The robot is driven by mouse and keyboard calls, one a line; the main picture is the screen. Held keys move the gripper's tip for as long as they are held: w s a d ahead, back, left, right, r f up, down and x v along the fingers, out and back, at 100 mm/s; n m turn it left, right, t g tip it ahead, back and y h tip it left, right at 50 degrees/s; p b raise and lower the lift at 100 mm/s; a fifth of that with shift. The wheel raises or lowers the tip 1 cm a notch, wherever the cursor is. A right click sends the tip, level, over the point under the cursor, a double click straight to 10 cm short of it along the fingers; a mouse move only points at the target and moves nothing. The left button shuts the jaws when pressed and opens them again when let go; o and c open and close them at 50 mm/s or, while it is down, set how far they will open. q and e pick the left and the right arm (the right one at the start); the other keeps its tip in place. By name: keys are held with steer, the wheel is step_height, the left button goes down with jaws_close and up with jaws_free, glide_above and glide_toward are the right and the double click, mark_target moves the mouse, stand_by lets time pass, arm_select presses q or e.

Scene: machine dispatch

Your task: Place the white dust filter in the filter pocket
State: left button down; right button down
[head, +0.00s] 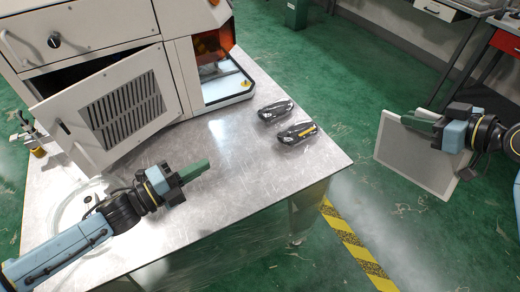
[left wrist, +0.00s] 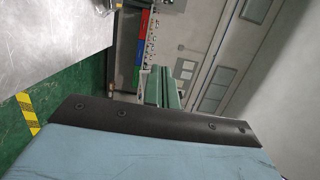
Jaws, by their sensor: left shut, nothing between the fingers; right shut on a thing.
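The white dust filter (head: 412,160) is a flat, square, pale panel with a white frame, at the right of the head view. My right gripper (head: 418,120) is shut on its top edge and holds it upright, slightly tilted, in the air beyond the table's right edge. My left gripper (head: 203,168) is shut and empty, above the table in front of the machine. Its green fingers also show in the left wrist view (left wrist: 160,86). The machine's louvered door (head: 120,108) stands ajar, with a dark gap above it. I cannot make out the filter pocket.
The white machine (head: 170,22) stands on the metal table (head: 255,165). Two black packaged items (head: 296,133) lie right of it. The table's middle and front right are clear. Yellow-black tape (head: 345,235) marks the green floor. A workbench with a red drawer (head: 506,40) is at far right.

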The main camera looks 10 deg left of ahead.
arm_select(q)
steer(key=x, duration=0.6)
steer(key=shift+w+d+p, duration=0.25)
steer(key=shift+d+p, duration=0.05)
steer(key=shift+p, duration=0.05)
stand_by(1.1)
